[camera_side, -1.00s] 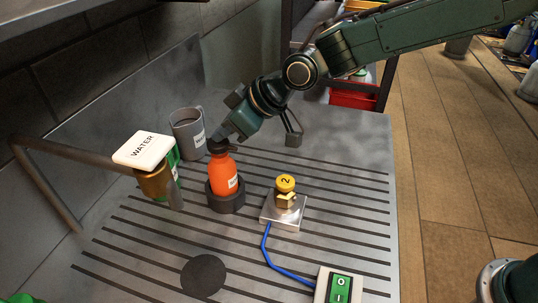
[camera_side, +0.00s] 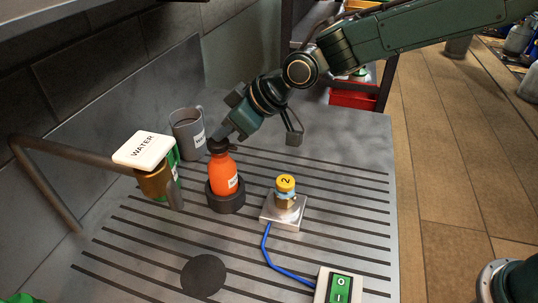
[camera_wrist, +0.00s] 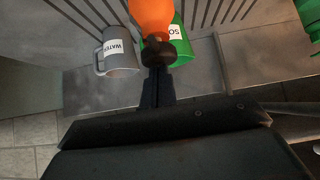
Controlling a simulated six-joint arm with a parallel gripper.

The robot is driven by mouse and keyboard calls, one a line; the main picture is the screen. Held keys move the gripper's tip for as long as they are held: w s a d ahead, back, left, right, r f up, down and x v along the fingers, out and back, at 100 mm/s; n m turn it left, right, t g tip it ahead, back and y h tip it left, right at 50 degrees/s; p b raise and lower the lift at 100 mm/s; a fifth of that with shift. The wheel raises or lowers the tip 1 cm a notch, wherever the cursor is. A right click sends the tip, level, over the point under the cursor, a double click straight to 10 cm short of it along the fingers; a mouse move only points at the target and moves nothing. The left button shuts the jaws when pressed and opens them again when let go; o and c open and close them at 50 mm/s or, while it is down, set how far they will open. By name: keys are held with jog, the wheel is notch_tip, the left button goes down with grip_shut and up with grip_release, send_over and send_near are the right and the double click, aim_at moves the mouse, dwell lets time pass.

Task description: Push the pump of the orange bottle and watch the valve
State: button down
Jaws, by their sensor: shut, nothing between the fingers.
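The orange bottle (camera_side: 223,175) stands upright in a dark round holder (camera_side: 226,202) on the slotted metal top. Its black pump (camera_side: 218,146) is at the top; in the wrist view the bottle (camera_wrist: 151,16) and pump (camera_wrist: 158,53) show just beyond my fingers. My gripper (camera_side: 227,134) is shut and empty, its tips at the pump head. It also shows in the wrist view (camera_wrist: 157,80). I cannot tell whether they press on it. A yellow-capped brass fitting marked 2 (camera_side: 285,188), likely the valve, stands on a small metal plate (camera_side: 283,222); light blue shows below its cap.
A grey WATER mug (camera_side: 187,130) stands behind the bottle. A white WATER block (camera_side: 142,148) and a bent pipe (camera_side: 75,155) are to the left. A blue cable (camera_side: 270,255) joins the plate to a green-faced box (camera_side: 338,287). The right of the top is clear.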

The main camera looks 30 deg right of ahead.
aim_at(228, 142)
notch_tip(228, 142, up, 3)
jog(key=shift+s+d, duration=0.1)
jog(key=shift+d, duration=0.05)
jog(key=v, duration=0.9)
jog(key=shift+r, duration=0.15)
